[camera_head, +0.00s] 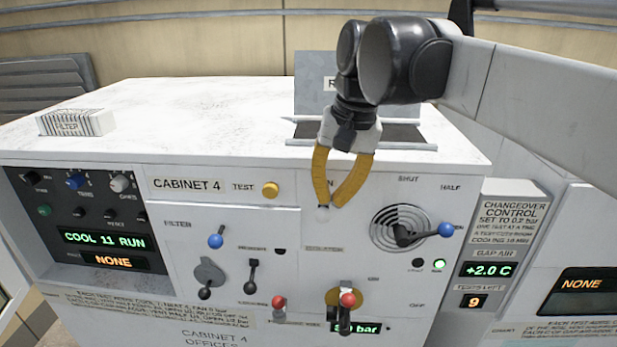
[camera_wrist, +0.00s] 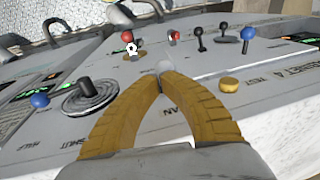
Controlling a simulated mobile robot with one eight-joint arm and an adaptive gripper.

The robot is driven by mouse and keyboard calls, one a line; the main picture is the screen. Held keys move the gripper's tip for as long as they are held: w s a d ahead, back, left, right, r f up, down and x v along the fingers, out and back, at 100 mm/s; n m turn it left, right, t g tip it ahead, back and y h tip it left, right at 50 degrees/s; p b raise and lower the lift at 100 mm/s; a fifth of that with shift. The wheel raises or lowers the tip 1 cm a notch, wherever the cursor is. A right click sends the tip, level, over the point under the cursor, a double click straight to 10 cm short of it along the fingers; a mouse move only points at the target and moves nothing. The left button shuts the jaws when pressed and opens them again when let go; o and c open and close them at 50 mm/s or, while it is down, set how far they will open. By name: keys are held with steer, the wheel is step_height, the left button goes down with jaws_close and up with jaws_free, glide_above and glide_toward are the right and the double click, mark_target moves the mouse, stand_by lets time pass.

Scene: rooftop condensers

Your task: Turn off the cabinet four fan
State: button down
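The cabinet 4 panel (camera_head: 240,240) fills the middle of the head view. My gripper (camera_head: 329,206) has two yellow fingers pointing down in front of its upper middle. In the wrist view the fingertips (camera_wrist: 161,76) come together, so the gripper looks shut. A small pale grey knob (camera_head: 323,214) is right at the tips; it also shows just beyond them in the wrist view (camera_wrist: 165,66). I cannot tell whether the tips touch or pinch it. A label above it, ending in N, is partly hidden by the fingers.
Nearby are a yellow TEST button (camera_head: 270,189), a blue filter knob (camera_head: 216,241), red-knobbed levers (camera_head: 347,299) and a round dial with a blue-tipped handle (camera_head: 446,230). The left display (camera_head: 104,240) reads COOL 11 RUN. A green lamp (camera_head: 439,264) is lit.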

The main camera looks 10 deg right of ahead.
mark_target(329, 220)
steer(key=shift+a+f, duration=0.1)
steer(key=shift+f, duration=0.4)
steer(key=shift+f, duration=0.1)
steer(key=shift+s+f+t, duration=0.1)
steer(key=shift+s+t, duration=0.1)
steer(key=shift+t, duration=0.2)
steer(key=shift+s+f+t+b, duration=0.2)
steer(key=shift+f+t+b, duration=0.1)
steer(key=shift+t+b, duration=0.25)
steer(key=shift+s+a+f+t+h+b, duration=0.15)
steer(key=shift+s+f+t+b, duration=0.1)
steer(key=shift+f+t+b, duration=0.2)
steer(key=shift+s+a+f+t+h+b, duration=0.1)
steer(key=shift+s+f+t+h+b, duration=0.1)
steer(key=shift+f+t+b, duration=0.25)
steer(key=t, duration=0.1)
steer(key=f+t+b, duration=0.1)
steer(key=t+b, duration=0.1)
steer(key=shift+s+f+n+t+h, duration=0.25)
steer(key=shift+s+n, duration=0.05)
steer(key=shift+n, duration=0.1)
steer(key=shift+w, duration=0.1)
